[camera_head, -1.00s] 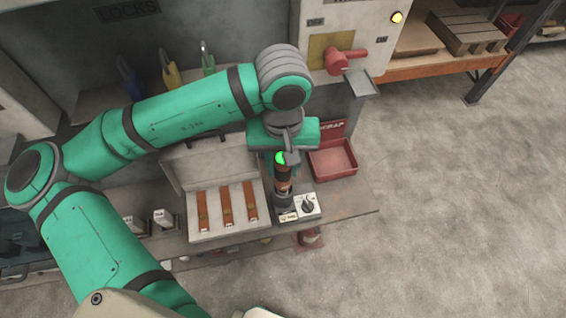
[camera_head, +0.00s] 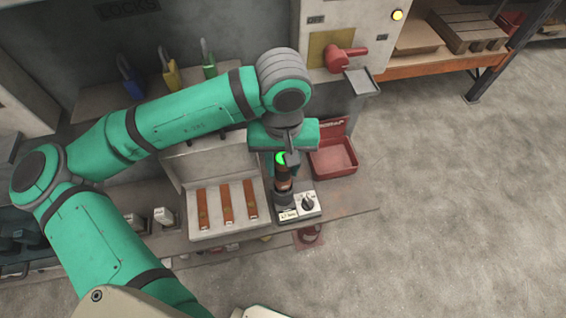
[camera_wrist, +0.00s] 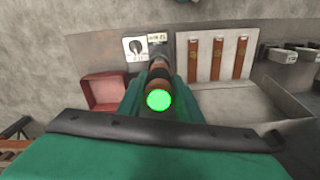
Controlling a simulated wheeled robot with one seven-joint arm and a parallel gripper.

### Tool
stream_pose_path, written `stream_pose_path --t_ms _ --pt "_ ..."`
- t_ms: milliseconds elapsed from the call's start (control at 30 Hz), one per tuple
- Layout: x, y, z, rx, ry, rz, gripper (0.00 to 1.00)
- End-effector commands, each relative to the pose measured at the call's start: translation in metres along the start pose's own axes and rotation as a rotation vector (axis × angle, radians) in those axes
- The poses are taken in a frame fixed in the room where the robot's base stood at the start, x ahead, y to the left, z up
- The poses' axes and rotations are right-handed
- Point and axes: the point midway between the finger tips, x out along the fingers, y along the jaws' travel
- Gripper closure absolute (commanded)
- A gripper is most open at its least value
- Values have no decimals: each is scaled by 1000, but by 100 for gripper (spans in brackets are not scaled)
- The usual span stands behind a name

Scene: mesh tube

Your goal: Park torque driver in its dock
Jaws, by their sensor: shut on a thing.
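The torque driver (camera_head: 283,181) is an upright, dark and copper-brown tool with a glowing green top. My gripper (camera_head: 283,160) is shut on it near its upper part, above the front right of the bench. The driver's lower end meets a dark round dock (camera_head: 284,199) beside a white panel with a black knob (camera_head: 307,203). From this view I cannot tell how deep it sits. In the wrist view the driver (camera_wrist: 158,82) points away from the camera, its green end nearest, with the knob panel (camera_wrist: 136,47) beyond it.
A case with several brown strips (camera_head: 227,204) stands just left of the driver. A red bin (camera_head: 333,157) is behind it to the right. Padlocks (camera_head: 169,70) stand on a shelf at the back. A red handle (camera_head: 346,58) juts from the cabinet. Open floor lies to the right.

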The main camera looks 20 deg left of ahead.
Motion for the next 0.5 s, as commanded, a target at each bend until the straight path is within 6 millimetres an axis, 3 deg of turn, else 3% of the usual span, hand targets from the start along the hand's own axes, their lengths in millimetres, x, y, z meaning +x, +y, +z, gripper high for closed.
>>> stream_pose_path --t_ms 500 --pt "5 0 0 0 0 1 95"
